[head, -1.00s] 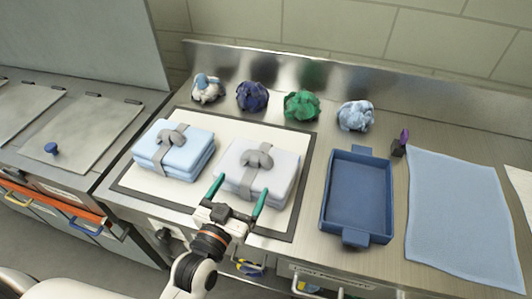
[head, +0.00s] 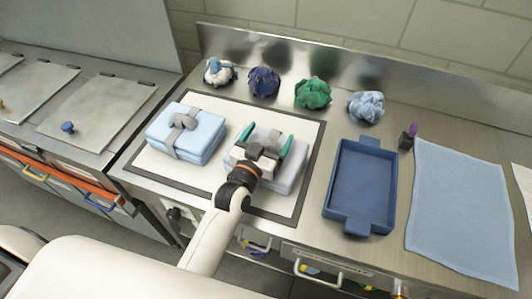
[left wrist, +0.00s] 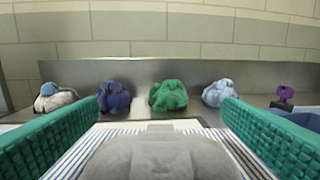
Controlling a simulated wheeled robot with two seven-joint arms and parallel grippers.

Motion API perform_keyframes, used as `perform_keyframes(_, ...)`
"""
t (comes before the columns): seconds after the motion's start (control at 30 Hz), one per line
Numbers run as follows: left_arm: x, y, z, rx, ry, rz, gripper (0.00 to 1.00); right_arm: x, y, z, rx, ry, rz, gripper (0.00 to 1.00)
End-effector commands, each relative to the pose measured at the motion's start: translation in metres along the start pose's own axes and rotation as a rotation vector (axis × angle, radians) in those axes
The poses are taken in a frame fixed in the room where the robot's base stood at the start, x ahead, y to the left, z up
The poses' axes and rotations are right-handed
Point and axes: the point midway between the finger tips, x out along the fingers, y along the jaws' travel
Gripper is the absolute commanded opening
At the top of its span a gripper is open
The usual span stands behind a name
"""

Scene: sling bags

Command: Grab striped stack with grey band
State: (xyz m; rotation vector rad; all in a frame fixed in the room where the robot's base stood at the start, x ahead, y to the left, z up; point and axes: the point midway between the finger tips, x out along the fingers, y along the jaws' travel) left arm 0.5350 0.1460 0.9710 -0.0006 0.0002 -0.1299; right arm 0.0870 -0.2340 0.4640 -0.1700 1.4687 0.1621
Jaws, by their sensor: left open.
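The striped stack (head: 287,184) with a grey band lies on the white mat, mostly hidden under my left gripper in the head view. In the left wrist view the striped stack (left wrist: 236,155) shows thin blue and white stripes, with the grey band's knot (left wrist: 150,157) close in front. My left gripper (head: 265,143) is open, its green fingers on either side of the knot above the stack. The fingers also show at both sides of the left wrist view (left wrist: 160,135). Whether they touch the stack cannot be told. My right gripper is not in view.
A light blue stack (head: 200,140) with a grey band lies to the left on the same dark-edged mat (head: 155,165). Several crumpled cloths, one green (head: 313,92), line the back. A blue tray (head: 361,187) and a blue towel (head: 462,215) lie to the right.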

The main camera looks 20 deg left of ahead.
Motion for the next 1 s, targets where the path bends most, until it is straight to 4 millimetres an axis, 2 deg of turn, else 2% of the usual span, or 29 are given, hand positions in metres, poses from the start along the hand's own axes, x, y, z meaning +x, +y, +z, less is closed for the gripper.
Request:
perform_keyframes(0.27,0.0049,0.0000,-0.0005,0.000,0.000,0.000,0.89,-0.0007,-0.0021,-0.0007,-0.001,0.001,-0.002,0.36)
perform_keyframes(0.37,0.0048,0.0000,-0.0005,0.000,0.000,0.000,0.76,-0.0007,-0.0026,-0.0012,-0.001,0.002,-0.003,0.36)
perform_keyframes(0.8,0.0046,0.0001,-0.0006,0.000,0.001,0.000,0.04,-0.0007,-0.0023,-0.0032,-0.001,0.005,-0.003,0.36)
perform_keyframes(0.83,0.0046,0.0001,-0.0006,0.000,0.001,0.000,0.00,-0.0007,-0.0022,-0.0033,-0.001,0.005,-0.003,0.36)
perform_keyframes(1.0,0.0050,0.0002,0.0017,0.000,-0.005,0.001,0.00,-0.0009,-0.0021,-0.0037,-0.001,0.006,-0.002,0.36)
